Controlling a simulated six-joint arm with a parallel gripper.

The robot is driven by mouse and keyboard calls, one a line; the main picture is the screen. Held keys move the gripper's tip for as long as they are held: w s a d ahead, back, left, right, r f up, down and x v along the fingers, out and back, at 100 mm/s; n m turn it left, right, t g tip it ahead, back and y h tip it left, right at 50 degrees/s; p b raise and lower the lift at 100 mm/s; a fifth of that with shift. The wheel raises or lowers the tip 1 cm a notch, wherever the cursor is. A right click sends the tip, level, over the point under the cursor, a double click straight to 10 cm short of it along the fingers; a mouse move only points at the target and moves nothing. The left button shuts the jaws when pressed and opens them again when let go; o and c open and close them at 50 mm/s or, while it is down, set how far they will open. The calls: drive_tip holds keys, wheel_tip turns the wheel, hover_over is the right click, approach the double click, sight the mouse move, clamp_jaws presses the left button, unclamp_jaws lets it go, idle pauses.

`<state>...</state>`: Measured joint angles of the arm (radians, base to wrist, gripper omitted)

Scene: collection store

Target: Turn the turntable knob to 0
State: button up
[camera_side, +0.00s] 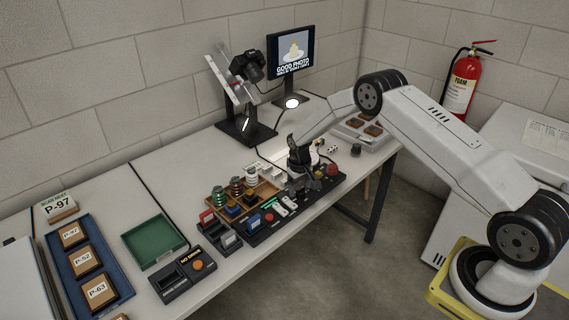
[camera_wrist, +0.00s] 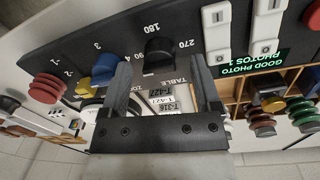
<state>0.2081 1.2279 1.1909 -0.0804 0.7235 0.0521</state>
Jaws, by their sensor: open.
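The turntable knob (camera_wrist: 158,52) is a black knob on the dark control panel (camera_wrist: 80,42), above the word TABLE in the wrist view. The marks 180 and 270 show around its upper side. I cannot tell which mark it points to. My gripper (camera_wrist: 160,66) is open, with one finger on each side of the knob in the picture. I cannot tell whether either finger touches it. In the side view my gripper (camera_side: 304,182) is low over the panel (camera_side: 262,232), and hides the knob.
A yellow-and-blue knob (camera_wrist: 104,68) and a red knob (camera_wrist: 47,88) lie left of the turntable knob. White switches (camera_wrist: 217,30) stand to its right. A wooden tray of coils (camera_side: 268,190) stands behind the panel. A camera (camera_side: 247,66) and monitor (camera_side: 291,52) stand farther back.

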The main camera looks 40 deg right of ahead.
drive_tip(key=shift+f, duration=0.6)
drive_tip(key=shift+c, duration=0.2)
clamp_jaws()
